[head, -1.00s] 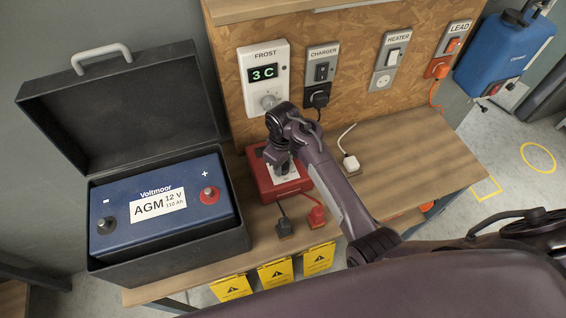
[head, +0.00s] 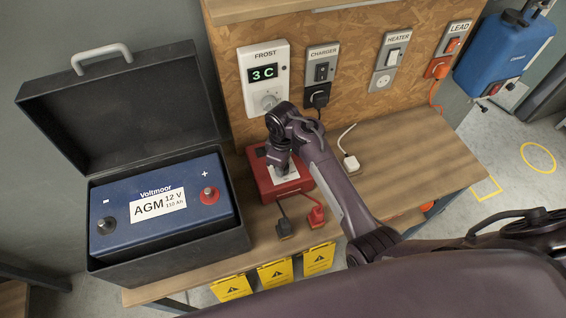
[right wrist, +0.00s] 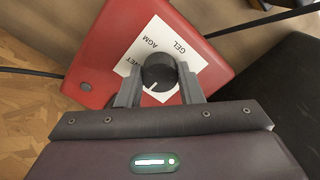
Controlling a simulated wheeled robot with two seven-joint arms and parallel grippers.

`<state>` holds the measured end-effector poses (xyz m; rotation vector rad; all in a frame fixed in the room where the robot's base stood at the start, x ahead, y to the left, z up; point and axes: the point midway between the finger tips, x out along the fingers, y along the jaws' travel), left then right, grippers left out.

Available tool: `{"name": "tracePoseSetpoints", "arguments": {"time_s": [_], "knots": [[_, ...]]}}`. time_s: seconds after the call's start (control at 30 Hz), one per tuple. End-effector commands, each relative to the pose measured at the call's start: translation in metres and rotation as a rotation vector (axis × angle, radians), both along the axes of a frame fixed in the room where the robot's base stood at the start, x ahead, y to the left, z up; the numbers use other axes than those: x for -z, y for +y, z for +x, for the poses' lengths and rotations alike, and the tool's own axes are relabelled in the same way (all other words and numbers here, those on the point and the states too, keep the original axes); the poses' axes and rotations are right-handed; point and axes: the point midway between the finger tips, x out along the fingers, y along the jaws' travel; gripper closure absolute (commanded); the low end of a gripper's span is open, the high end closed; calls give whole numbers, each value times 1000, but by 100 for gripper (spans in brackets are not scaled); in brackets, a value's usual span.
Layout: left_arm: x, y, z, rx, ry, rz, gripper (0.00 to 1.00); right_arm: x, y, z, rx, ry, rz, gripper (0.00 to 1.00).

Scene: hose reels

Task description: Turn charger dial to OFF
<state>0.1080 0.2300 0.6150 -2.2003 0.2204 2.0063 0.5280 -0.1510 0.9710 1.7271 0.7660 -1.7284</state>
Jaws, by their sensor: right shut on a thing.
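The red charger box (head: 264,184) lies on the bench beside the battery case. It has a white label (right wrist: 178,34) reading GEL and AGM, and a third word partly covered, ending in ET. No OFF mark is visible. The black charger dial (right wrist: 158,70) has a white pointer line that points down and slightly left in the right wrist view, towards my gripper's body. My right gripper (right wrist: 158,88) is shut on the dial, one finger on each side. In the head view my right gripper (head: 279,164) reaches down onto the charger and hides the dial. My left gripper is not in view.
An open black case (head: 240,243) holds a blue AGM battery (head: 150,232). A backboard carries the FROST unit (head: 266,78), the CHARGER outlet (head: 322,72) with a black plug, and the HEATER outlet (head: 388,62). Black and red clamps lie before the charger. The bench's right side is mostly clear.

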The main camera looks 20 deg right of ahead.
Motion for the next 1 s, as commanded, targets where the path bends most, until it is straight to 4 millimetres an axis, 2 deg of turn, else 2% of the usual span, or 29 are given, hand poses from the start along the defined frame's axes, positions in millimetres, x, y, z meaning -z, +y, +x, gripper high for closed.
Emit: {"name": "tracePoseSetpoints", "arguments": {"time_s": [0.03, 0.17, 0.7, 0.87, 1.0], "knots": [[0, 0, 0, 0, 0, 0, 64, -2, 1, 2, -2, -6, 1, 63], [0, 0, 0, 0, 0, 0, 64, -1, 0, 1, -2, -5, 1, 46], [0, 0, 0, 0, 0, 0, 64, 0, 0, 0, 18, -1, 1, 45], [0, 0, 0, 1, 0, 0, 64, 0, 1, 0, 170, -1, -1, 45], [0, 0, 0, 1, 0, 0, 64, 0, 0, 0, 428, -1, 0, 45]]}}
